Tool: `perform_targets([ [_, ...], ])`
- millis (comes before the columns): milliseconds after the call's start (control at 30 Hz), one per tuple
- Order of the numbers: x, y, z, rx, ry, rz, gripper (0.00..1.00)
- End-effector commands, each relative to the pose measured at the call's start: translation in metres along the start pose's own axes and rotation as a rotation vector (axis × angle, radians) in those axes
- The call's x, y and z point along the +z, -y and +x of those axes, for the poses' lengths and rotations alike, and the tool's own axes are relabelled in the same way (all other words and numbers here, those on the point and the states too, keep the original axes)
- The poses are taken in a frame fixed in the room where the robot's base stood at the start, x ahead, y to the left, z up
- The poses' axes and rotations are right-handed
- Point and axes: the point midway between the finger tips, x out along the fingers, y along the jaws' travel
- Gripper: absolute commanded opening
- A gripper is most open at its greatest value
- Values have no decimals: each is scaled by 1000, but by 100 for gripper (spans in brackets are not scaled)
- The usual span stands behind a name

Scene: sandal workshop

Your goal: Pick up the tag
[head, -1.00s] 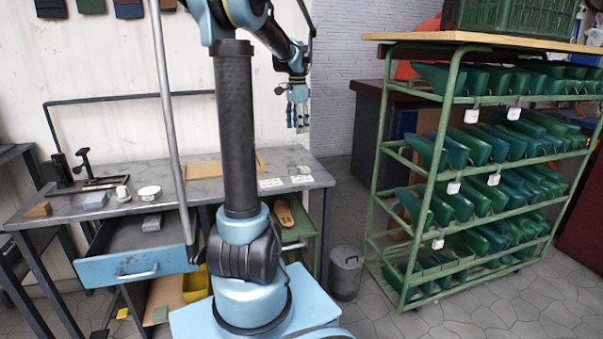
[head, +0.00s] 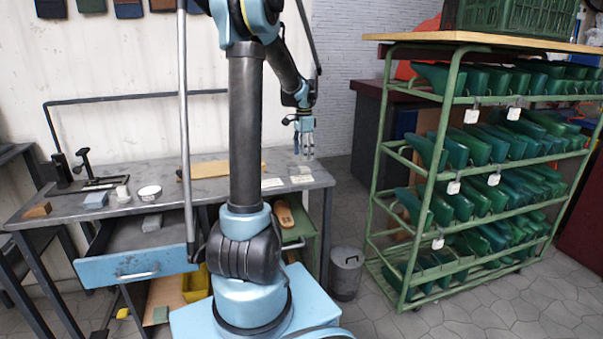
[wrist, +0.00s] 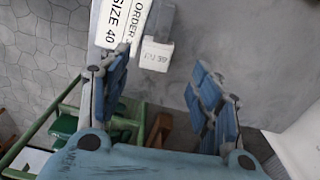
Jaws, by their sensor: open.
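A white tag (wrist: 122,24) printed "ORDER" and "SIZE 40" lies on the grey bench top at the upper left of the wrist view. In the head view my gripper (head: 304,148) points down above the bench's right end. Two white printed cards lie there, one at the left (head: 272,183) and one below the gripper (head: 301,179).
The grey bench (head: 215,187) has its drawer (head: 137,264) pulled out at the left. A green rack (head: 425,190) full of green moulds, with white labels hanging from it, stands to the right. A grey bin (head: 346,272) stands on the floor between them.

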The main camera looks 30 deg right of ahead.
Motion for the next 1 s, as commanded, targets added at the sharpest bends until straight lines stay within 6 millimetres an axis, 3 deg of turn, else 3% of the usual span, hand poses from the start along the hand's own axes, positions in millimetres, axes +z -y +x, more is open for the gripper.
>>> perform_targets([
  [267,0,-2,17,0,0,0,58],
  [600,-1,-4,56,0,0,0,58],
  [900,-1,-4,59,0,0,0,58],
  [1000,-1,-4,59,0,0,0,36],
])
